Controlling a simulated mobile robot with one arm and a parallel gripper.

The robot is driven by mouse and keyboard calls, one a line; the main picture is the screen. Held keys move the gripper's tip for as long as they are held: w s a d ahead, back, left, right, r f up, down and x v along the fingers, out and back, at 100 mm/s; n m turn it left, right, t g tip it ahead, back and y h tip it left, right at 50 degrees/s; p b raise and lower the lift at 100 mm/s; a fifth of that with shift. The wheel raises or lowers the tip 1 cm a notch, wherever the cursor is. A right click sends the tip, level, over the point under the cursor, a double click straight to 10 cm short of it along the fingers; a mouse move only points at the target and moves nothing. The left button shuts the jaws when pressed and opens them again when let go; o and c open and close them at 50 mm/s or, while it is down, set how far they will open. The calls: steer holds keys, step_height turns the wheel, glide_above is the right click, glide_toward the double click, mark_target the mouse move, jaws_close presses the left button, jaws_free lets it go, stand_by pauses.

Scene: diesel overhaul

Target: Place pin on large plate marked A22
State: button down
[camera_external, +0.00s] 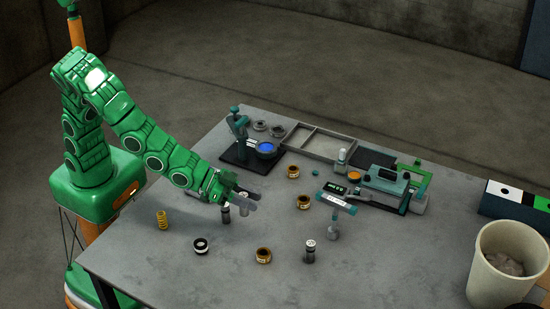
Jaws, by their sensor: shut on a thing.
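My gripper (240,196) is over the left-middle of the grey table, at the end of my green arm. It is shut on a small grey cylindrical piece (247,207), which looks like the pin. The fingers partly hide it, and I cannot tell its exact tilt. A dark upright cylinder (226,213) stands just below the gripper. No marking A22 is readable in this view, so I cannot tell which thing is the large plate. A black base plate (240,157) carries a teal stand and a blue-topped disc (265,148) behind the gripper.
A yellow spring (162,220), a black-and-white ring (201,246), several brass rings (264,255) and a dark cylinder (309,251) stand around the table. A grey divided tray (318,144) and a teal device (387,181) are farther back. A bin (507,266) stands right.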

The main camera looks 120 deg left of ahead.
steer(key=s+a+r+n+g+y, duration=0.3)
steer(key=s+a+n+g+y, duration=0.55)
steer(key=a, duration=0.65)
steer(key=s+a+f+n+g+y, duration=0.1)
steer(key=s+f+n+g, duration=0.15)
steer(key=s, duration=0.65)
steer(key=s+a+f+n+g, duration=0.2)
steer(key=s+f+n, duration=0.2)
steer(key=s, duration=0.4)
steer(key=shift+d+f, duration=0.15)
steer(key=shift+f, duration=3.25)
steer(key=shift+f, duration=0.2)
steer(key=c, duration=0.8)
jaws_free()
steer(key=shift+r, duration=0.1)
